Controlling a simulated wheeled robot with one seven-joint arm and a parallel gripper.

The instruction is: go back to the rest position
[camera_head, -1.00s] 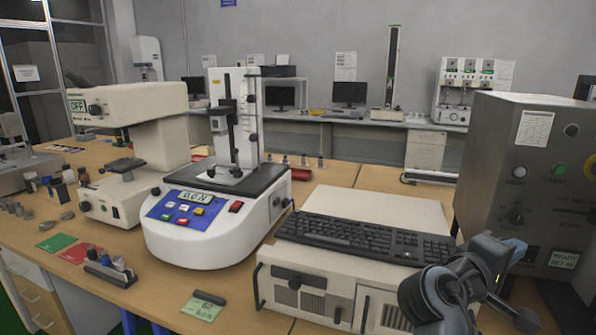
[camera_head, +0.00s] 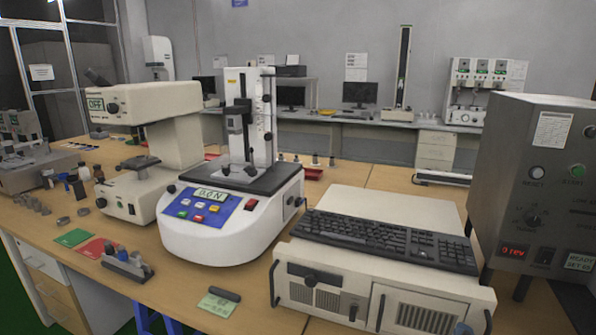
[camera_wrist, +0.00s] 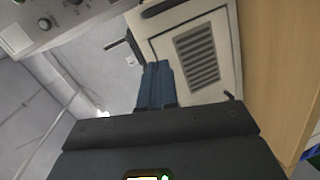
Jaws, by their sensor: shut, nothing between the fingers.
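My gripper (camera_wrist: 155,68) shows in the wrist view, its two blue fingers shut together with nothing between them. They point toward the beige computer case (camera_wrist: 198,52), whose vented front shows behind them.
A black keyboard (camera_head: 385,240) lies on the case. The white force tester (camera_head: 225,235) stands left of it, with a beige instrument (camera_head: 150,100) beyond. A grey control box (camera_head: 530,150) stands at the right. A green card (camera_head: 218,300) lies on the wooden bench.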

